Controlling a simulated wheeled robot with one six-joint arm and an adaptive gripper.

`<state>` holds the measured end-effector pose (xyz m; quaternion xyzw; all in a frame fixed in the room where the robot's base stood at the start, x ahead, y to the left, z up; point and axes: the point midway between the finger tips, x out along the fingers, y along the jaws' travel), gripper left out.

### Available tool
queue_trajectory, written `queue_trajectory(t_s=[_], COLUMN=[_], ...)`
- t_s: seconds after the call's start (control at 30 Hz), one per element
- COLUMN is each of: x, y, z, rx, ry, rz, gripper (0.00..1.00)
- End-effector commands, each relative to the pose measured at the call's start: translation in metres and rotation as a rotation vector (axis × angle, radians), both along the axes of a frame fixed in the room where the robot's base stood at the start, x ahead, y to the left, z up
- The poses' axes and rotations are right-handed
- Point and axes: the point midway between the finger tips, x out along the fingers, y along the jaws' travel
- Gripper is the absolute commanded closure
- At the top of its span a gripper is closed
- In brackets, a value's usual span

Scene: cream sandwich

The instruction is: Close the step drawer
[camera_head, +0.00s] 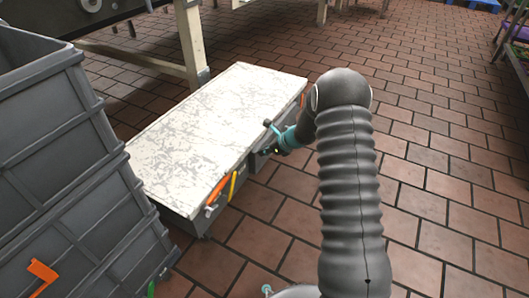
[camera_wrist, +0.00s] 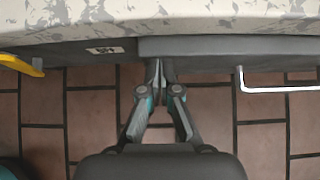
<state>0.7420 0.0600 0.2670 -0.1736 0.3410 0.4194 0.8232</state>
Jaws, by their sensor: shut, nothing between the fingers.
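The step (camera_head: 200,120) is a low, long box with a worn white top, standing on the tiled floor. Its grey drawer front (camera_wrist: 225,46) shows in the wrist view under the pale top edge (camera_wrist: 200,22), and stands slightly forward of the panel to its left. A pale bar handle (camera_wrist: 277,90) sticks out at the right. My gripper (camera_head: 265,150) is at the step's right long side, partly hidden by my arm. In the wrist view my gripper (camera_wrist: 158,68) is shut and empty, its tips close to the drawer front's left end. I cannot tell if they touch.
Stacked grey crates (camera_head: 70,170) stand at the left, close to the step's near end. Orange and yellow handles (camera_head: 232,186) stick out at the step's near corner. A table leg (camera_head: 190,45) stands behind.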

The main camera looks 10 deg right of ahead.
Motion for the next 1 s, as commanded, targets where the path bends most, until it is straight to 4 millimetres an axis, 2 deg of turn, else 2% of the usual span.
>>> queue_trajectory(t_s=[0.2,0.6,0.77,0.9,1.0], x=[0.013,0.013,0.006,-0.005,-0.014], y=[0.018,0.027,0.013,-0.016,-0.029], z=[0.000,0.001,0.001,0.000,0.021], rx=[0.000,0.002,0.001,-0.001,-0.002], ry=[-0.001,-0.005,-0.003,0.000,-0.002], rz=[0.002,0.013,0.012,-0.001,0.000], gripper=[1.00,1.00,1.00,1.00,1.00])
